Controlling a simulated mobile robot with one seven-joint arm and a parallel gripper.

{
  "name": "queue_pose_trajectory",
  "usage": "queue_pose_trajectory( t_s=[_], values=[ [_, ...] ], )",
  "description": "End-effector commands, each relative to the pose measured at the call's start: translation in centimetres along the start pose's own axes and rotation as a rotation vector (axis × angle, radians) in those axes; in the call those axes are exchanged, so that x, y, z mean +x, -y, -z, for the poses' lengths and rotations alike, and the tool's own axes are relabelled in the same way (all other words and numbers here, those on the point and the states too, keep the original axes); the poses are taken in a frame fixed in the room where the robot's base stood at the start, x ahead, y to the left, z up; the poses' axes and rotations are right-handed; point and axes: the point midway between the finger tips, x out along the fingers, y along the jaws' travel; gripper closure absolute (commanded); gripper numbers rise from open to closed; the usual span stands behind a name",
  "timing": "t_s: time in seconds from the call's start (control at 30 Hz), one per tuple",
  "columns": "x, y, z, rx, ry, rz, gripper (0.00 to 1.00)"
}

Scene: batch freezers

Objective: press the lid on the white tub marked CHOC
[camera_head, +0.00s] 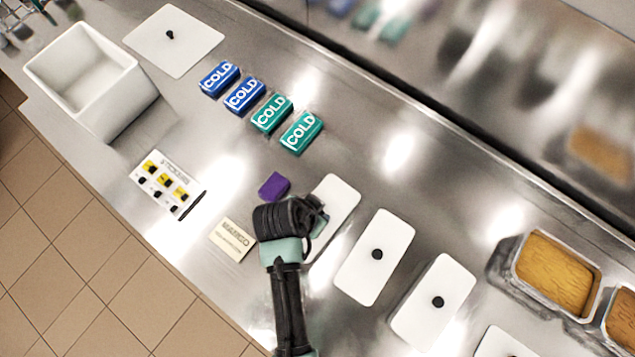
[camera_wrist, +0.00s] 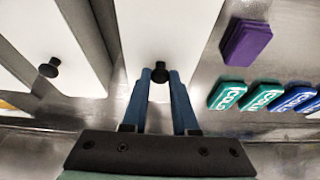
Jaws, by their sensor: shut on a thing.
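My gripper (camera_wrist: 160,78) is shut on the black knob (camera_wrist: 158,70) of a white rectangular lid (camera_wrist: 150,25). In the head view my gripper (camera_head: 318,214) covers the left part of this lid (camera_head: 338,197), the leftmost in a row of similar white rectangles. Whether it rests on a tub or is raised cannot be told. Beside it stand a second white lid with a black knob (camera_head: 376,256) and a third (camera_head: 435,302). No CHOC marking is readable in either view, so I cannot tell which tub bears it.
A purple block (camera_head: 274,186) lies close left of my gripper. Blue and green COLD packs (camera_head: 270,114) lie behind. An open white bin (camera_head: 120,67), a loose lid (camera_head: 190,46), a label card (camera_head: 160,188) and a beige card (camera_head: 232,238) are at left. Metal pans (camera_head: 559,273) stand at right.

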Motion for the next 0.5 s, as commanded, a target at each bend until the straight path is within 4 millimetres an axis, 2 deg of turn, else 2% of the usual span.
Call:
queue_pose_trajectory(
  t_s=[0.47,0.5],
  values=[
    [0.06,0.00,-0.01,0.000,0.000,0.000,1.00],
    [0.06,0.00,-0.01,0.000,0.000,0.000,0.69]
  ],
)
